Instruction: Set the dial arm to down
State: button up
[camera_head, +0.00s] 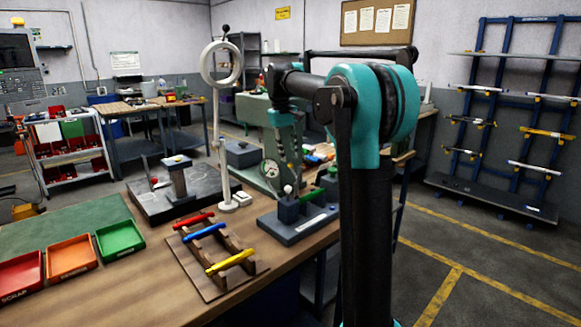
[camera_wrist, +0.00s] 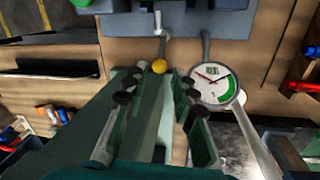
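A round white dial (camera_wrist: 213,82) with a green sector and a red pointer sits just right of my gripper in the wrist view. It also shows in the head view (camera_head: 271,168), behind the workbench fixtures. A grey arm runs up from the dial's rim. A short grey lever with a yellow ball (camera_wrist: 159,66) at its lower end hangs left of the dial. I cannot tell for sure which is the dial arm. My gripper (camera_wrist: 157,88) is open, its fingers apart with the yellow ball just beyond them in the picture; no contact is clear. In the head view its fingertips are hard to make out.
A ring-shaped lamp on a white post (camera_head: 218,130) stands left of my arm. A grey fixture (camera_head: 300,225), a wooden rack with coloured bars (camera_head: 215,275) and red, orange and green trays (camera_head: 118,240) occupy the bench. Open floor lies at the right.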

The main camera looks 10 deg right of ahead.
aim_at(290, 165)
jog(key=shift+w+d+f, duration=0.1)
jog(key=shift+d+f, duration=0.1)
jog(key=shift+f, duration=1.15)
jog(key=shift+w+d+f, duration=0.1)
jog(key=shift+d+f, duration=0.1)
jog(key=shift+f, duration=1.15)
jog(key=shift+c, duration=0.2)
grip_shut()
